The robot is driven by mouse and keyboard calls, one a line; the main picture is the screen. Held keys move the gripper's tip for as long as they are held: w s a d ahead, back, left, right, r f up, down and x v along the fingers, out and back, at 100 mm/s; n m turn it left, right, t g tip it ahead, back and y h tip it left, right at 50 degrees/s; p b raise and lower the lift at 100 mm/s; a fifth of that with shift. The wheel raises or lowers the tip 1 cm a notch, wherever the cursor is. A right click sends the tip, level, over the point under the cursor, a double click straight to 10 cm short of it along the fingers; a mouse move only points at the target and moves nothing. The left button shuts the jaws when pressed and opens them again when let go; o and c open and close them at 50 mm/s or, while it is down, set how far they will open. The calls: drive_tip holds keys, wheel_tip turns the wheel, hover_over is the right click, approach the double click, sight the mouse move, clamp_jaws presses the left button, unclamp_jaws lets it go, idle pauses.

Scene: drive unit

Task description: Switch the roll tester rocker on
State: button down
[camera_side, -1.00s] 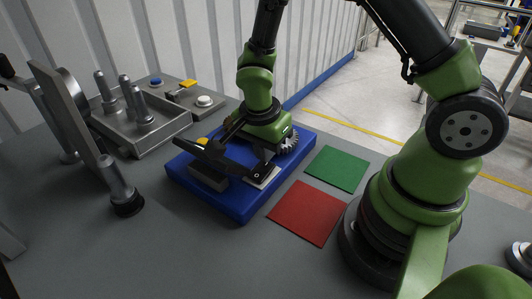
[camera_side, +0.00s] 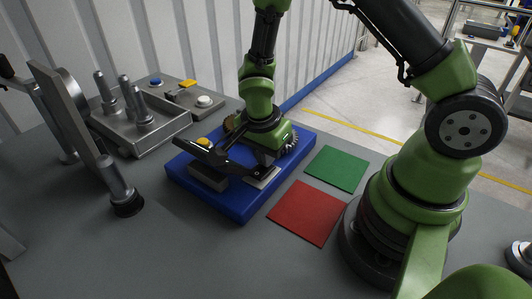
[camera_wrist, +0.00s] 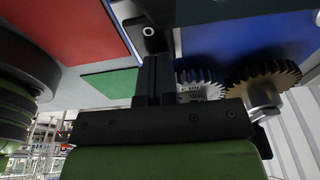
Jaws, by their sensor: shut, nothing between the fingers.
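The roll tester is a blue base (camera_side: 238,208) that carries gears and a light switch plate (camera_side: 264,180). The rocker (camera_wrist: 148,32) is black with a small white ring mark; it shows at the top of the wrist view. In the side view my gripper hides it. My gripper (camera_wrist: 153,60) is shut and empty, its dark fingers together. The fingertips are right at the rocker's near edge in the wrist view; I cannot tell whether they touch it. In the side view my gripper (camera_side: 264,160) points down over the plate. The rocker's tilt is unclear.
Two gears, grey (camera_wrist: 198,82) and bronze (camera_wrist: 262,85), stand close beside my fingers. A red mat (camera_side: 307,212) and a green mat (camera_side: 337,168) lie right of the base. A grey tray with pegs (camera_side: 150,140) stands behind left. The front table is clear.

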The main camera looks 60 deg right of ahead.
sight(261, 171)
drive_tip(key=shift+a+r, duration=0.2)
drive_tip(key=shift+a, duration=0.55)
drive_tip(key=shift+r, duration=0.15)
wheel_tip(261, 171, up, 14)
drive_tip(key=a, duration=0.2)
drive_tip(key=shift+f, duration=0.2)
drive_tip(key=shift+a, duration=0.1)
drive_tip(key=shift+s+d+f, duration=0.1)
drive_tip(key=shift+s+d, duration=0.05)
drive_tip(key=shift+d, duration=0.5)
drive_tip(key=shift+f, duration=0.1)
drive_tip(key=f, duration=0.4)
drive_tip(key=d+f, duration=0.1)
drive_tip(key=f, duration=0.4)
drive_tip(key=d+f, duration=0.1)
drive_tip(key=f, duration=0.3)
drive_tip(key=shift+d+f, duration=0.1)
drive_tip(key=shift+f, duration=0.25)
